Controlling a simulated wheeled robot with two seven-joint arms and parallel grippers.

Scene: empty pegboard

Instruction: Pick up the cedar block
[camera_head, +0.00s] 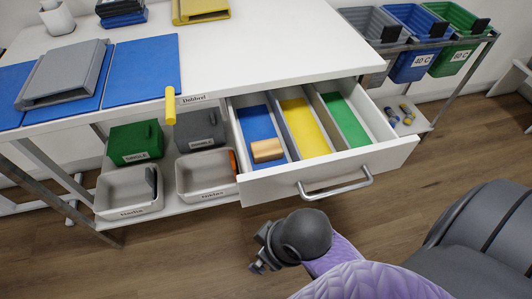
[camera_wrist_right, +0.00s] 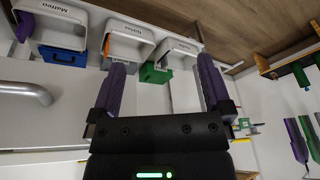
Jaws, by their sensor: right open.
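The cedar block (camera_head: 267,150) is a small light-brown wooden block. In the head view it lies in the open drawer, in the left compartment with the blue base (camera_head: 256,122), near the drawer's front. The block is not seen in the right wrist view. My right gripper (camera_wrist_right: 162,62) is open in the wrist view, its two purple fingers wide apart with nothing between them. In the head view my right wrist is below and in front of the drawer, apart from the block. My left gripper is not in view.
The open drawer (camera_head: 330,172) has a metal handle (camera_head: 335,187) and yellow and green compartments. Labelled grey trays (camera_head: 130,192) stand on the shelf below the table at left. Grey, blue and green bins stand on a rack at upper right. The tabletop's middle is clear.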

